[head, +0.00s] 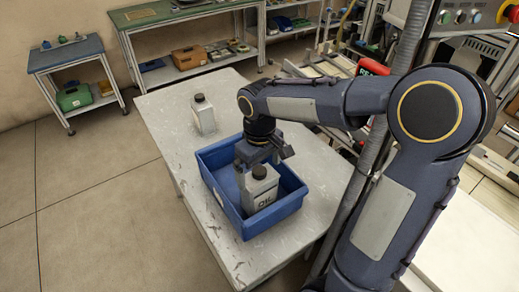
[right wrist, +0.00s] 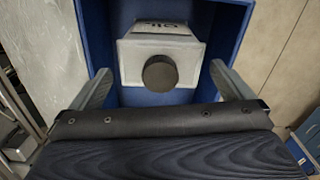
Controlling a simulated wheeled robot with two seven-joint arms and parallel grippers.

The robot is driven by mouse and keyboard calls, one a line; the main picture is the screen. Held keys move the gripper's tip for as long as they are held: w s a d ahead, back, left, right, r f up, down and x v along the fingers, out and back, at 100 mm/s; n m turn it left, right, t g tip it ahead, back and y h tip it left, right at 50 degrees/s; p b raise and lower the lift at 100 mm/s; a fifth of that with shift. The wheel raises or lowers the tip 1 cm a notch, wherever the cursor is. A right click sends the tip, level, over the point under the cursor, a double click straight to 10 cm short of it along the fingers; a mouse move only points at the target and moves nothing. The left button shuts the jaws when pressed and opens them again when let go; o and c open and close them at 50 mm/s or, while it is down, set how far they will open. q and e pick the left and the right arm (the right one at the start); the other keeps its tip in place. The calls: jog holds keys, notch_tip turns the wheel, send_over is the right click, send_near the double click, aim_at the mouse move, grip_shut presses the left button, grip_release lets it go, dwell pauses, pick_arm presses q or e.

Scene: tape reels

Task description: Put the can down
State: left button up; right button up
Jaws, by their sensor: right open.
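A grey can with a dark cap and OIL lettering (head: 262,190) stands inside the blue bin (head: 229,218) on the table. In the right wrist view the can (right wrist: 160,48) is between the two fingers, with gaps on both sides, and its cap faces the camera. My right gripper (head: 262,163) is open, close above and behind the can in the head view. A second, similar can (head: 203,115) stands on the table outside the bin. My left gripper is not in view.
The light worktable (head: 168,100) has free room around the second can and along its left side. Bin walls surround the can. Shelved benches (head: 190,50) and a small side table (head: 65,55) stand at the back.

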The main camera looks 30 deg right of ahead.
notch_tip(320, 180, up, 9)
jog(key=s+a+f+m+t+y, duration=0.2)
jog(key=s, duration=0.6)
jog(key=s+a+f+m+t+y, duration=0.1)
jog(key=s+a+f+m+t, duration=0.1)
jog(key=s, duration=0.7)
jog(key=shift+f+t+y, duration=0.4)
jog(key=shift+f+t, duration=0.35)
jog(key=shift+t, duration=0.05)
